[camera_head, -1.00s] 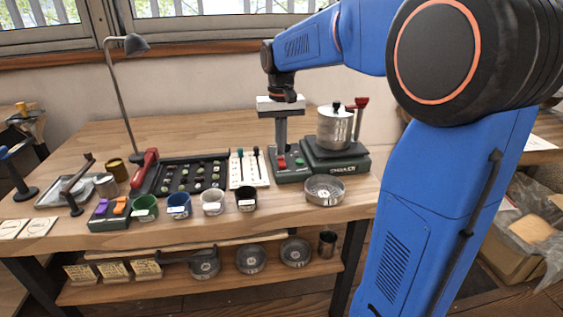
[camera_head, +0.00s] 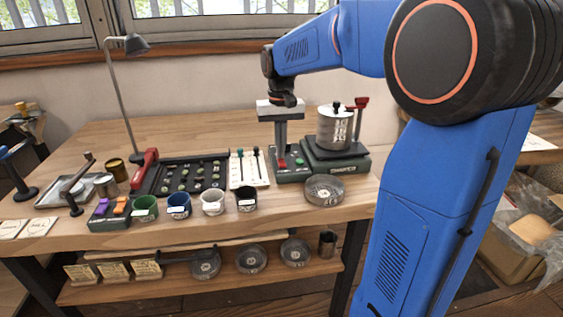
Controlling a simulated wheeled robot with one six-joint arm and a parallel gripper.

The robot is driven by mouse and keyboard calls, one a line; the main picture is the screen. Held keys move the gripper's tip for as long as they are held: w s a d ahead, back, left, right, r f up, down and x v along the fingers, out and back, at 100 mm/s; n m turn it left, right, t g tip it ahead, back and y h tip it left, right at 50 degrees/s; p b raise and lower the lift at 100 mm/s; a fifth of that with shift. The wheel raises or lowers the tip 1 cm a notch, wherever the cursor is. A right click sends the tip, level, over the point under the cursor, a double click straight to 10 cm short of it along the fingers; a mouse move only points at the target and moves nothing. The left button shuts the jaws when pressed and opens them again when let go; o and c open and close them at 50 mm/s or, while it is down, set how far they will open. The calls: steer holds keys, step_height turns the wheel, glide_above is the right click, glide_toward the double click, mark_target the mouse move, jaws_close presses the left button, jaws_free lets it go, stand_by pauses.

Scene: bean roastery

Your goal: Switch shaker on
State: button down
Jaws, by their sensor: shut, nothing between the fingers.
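The shaker (camera_head: 343,169) is a dark green unit with a metal canister (camera_head: 333,128) on top, toward the right of the table. Its control box on the left carries a red button (camera_head: 282,163) and a green button (camera_head: 299,161). My gripper (camera_head: 282,155) points straight down over this box. Its fingers are shut with nothing between them. The fingertips are at or just above the red button and partly cover it; I cannot tell whether they touch. The green button shows just right of the fingers.
A round metal sieve (camera_head: 324,190) lies in front of the shaker. A white panel with levers (camera_head: 247,172) stands close to its left. Several cups, including a black one (camera_head: 246,199), line the front edge. A red handle (camera_head: 359,110) rises behind the canister.

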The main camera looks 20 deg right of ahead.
steer(key=shift+f, duration=0.15)
step_height(320, 180, up, 7)
stand_by(1.1)
steer(key=shift+s, duration=0.1)
stand_by(0.3)
steer(key=s+a+f+n+t, duration=0.1)
steer(key=s+f, duration=0.3)
steer(key=s, duration=0.5)
steer(key=s+a+f+n+t, duration=0.1)
steer(key=s+f, duration=0.3)
steer(key=s, duration=0.6)
steer(key=s+a+f+n+t, duration=0.1)
steer(key=s+f+t, duration=0.1)
steer(key=s+f, duration=0.3)
steer(key=s, duration=0.4)
steer(key=shift+s+a+t, duration=0.3)
steer(key=shift+t, duration=0.1)
stand_by(0.3)
